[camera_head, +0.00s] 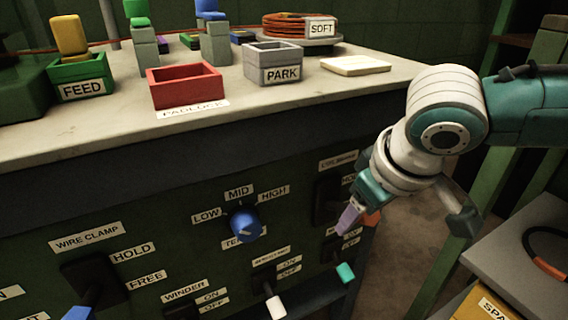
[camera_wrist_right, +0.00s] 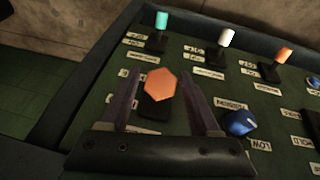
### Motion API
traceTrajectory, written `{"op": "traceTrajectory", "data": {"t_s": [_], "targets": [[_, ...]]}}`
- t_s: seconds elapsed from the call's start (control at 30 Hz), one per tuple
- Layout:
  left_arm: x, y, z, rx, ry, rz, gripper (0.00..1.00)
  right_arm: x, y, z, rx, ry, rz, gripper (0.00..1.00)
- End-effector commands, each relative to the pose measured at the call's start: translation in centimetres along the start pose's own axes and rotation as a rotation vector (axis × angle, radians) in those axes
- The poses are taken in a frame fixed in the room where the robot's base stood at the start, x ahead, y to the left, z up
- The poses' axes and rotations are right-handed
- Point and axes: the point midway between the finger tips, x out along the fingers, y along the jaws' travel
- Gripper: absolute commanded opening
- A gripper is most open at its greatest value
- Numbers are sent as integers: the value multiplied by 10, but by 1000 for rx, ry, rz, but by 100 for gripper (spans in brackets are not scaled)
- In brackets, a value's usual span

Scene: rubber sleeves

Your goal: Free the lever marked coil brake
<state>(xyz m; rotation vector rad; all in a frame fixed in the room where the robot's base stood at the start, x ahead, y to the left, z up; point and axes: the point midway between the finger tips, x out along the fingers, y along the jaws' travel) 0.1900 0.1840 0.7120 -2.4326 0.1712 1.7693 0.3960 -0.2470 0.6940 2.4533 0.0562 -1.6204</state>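The coil brake lever has an orange six-sided knob, seen near end-on in the right wrist view (camera_wrist_right: 161,84), and its dark base shows just below. In the head view the orange knob (camera_head: 372,218) is partly hidden behind my right gripper (camera_head: 350,217), under a label that seems to read coil brake (camera_head: 338,160) with HOLD beside the slot. In the wrist view my right gripper (camera_wrist_right: 163,108) is open. Its purple fingers stand on either side of the knob with gaps on both sides. My left gripper is not in view.
A blue dial (camera_head: 244,223) sits left of the lever. White (camera_head: 276,307) and teal (camera_head: 345,272) switches stick out below. The wire clamp lever (camera_head: 80,312) is at lower left. Bins and a red tray (camera_head: 185,86) stand on the bench top; a grey cart (camera_head: 530,250) stands right.

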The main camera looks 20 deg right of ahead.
Motion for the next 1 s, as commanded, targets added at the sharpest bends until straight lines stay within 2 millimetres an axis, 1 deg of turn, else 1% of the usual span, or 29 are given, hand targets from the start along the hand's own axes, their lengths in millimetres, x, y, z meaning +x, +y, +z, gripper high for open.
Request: {"op": "traceTrajectory", "data": {"t_s": [0.03,0.07,0.53,1.0], "targets": [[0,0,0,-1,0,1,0,0,0,0,0,0,0,56],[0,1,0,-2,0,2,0,0,0,0,0,0,0,53],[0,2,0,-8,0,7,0,0,0,0,0,-1,0,0],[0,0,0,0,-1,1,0,0,0,0,0,-1,0,0]]}}
